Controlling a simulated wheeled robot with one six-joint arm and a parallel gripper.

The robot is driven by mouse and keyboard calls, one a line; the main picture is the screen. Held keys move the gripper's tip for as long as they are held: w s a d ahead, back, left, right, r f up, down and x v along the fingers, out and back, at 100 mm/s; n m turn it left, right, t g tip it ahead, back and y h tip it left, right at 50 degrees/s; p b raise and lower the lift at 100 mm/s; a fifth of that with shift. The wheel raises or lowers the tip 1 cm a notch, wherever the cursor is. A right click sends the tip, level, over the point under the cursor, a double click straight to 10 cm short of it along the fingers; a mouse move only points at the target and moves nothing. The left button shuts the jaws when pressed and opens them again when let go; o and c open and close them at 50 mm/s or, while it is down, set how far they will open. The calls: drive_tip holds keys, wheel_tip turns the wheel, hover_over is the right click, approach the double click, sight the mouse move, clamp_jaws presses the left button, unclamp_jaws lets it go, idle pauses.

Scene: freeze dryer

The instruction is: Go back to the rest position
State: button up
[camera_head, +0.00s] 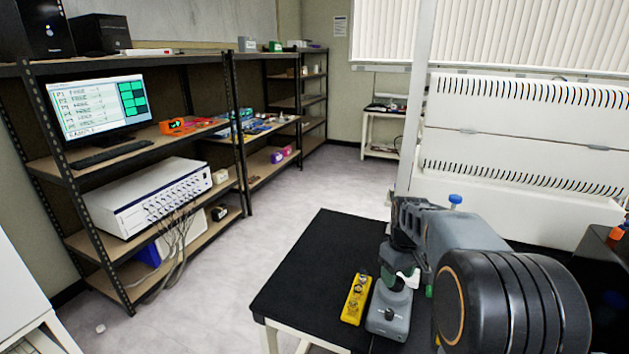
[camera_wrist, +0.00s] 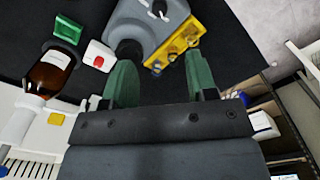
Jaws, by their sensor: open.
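My gripper (camera_wrist: 160,75) is open, its two green fingers apart at the middle of the wrist view with nothing between them. In the head view my arm hides most of the gripper. Beyond the fingertips, a grey device (camera_wrist: 150,28) stands on the black table (camera_wrist: 240,75). The device also shows in the head view (camera_head: 388,312), just left of my arm. A yellow block with round metal parts (camera_head: 356,299) lies beside it on the table; in the wrist view the block (camera_wrist: 175,45) is just beyond the right finger. I cannot tell whether the gripper touches either.
In the wrist view, a brown bottle (camera_wrist: 50,72), a green block (camera_wrist: 68,30) and a red-and-white item (camera_wrist: 99,56) are at left. Shelves with a monitor (camera_head: 99,105) line the left wall. A slotted white unit (camera_head: 525,135) stands behind the table. Open floor (camera_head: 235,260) lies between.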

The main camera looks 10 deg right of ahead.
drive_tip(key=s+a+r+m+t, duration=0.1)
drive_tip(key=s+a+m+t, duration=0.1)
drive_tip(key=s+a, duration=0.3)
drive_tip(key=s+a+r+m+t, duration=0.1)
drive_tip(key=s+a, duration=0.4)
drive_tip(key=s, duration=0.6)
drive_tip(key=shift+s+a+m+t, duration=0.15)
drive_tip(key=shift+m+t, duration=0.25)
drive_tip(key=shift+m, duration=0.1)
